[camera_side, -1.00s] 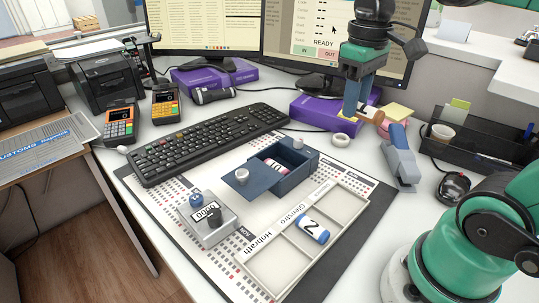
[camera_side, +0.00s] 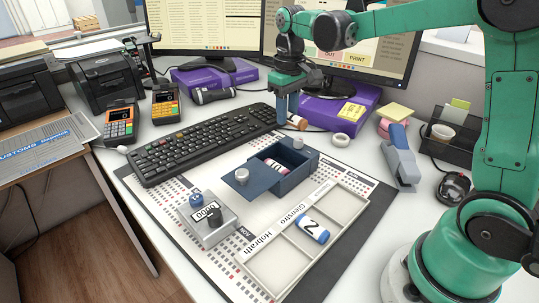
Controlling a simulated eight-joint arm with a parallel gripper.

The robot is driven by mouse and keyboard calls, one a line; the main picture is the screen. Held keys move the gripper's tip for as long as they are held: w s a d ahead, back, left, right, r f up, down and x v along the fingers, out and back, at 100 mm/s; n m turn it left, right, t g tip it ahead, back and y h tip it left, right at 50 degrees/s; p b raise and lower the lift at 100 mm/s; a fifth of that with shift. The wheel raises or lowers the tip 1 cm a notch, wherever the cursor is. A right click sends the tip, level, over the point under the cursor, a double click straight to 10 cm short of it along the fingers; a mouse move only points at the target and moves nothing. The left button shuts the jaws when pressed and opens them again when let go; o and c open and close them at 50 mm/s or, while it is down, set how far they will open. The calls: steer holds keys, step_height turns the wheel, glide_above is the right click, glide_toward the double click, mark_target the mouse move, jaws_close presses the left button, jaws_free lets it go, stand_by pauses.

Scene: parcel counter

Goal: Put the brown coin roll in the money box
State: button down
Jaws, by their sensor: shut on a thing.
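The brown coin roll (camera_side: 298,121) is held at my gripper (camera_side: 288,119), with its orange-brown end sticking out to the right of the fingers. My gripper is shut on it, above the far right end of the keyboard and behind the money box. The fingers hide the rest of the roll. The dark blue money box (camera_side: 305,172) stands on the mat with its top open. A roll with a pink band (camera_side: 275,167) lies inside it. A flat blue panel with a white knob (camera_side: 254,186) extends from the box's left side.
A divided tray (camera_side: 345,205) in front of the box holds a blue-and-white roll marked 2 (camera_side: 313,230). A grey counter device (camera_side: 209,226) stands left of it. The keyboard (camera_side: 200,147), a tape ring (camera_side: 340,140) and a blue stapler (camera_side: 400,158) are nearby.

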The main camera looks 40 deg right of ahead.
mark_target(283, 140)
steer(key=shift+w+f, duration=0.45)
steer(key=shift+f, duration=3.35)
steer(key=c, duration=0.5)
jaws_free()
steer(key=shift+c, duration=0.2)
steer(key=shift+a+r, duration=0.1)
steer(key=shift+r, duration=2.7)
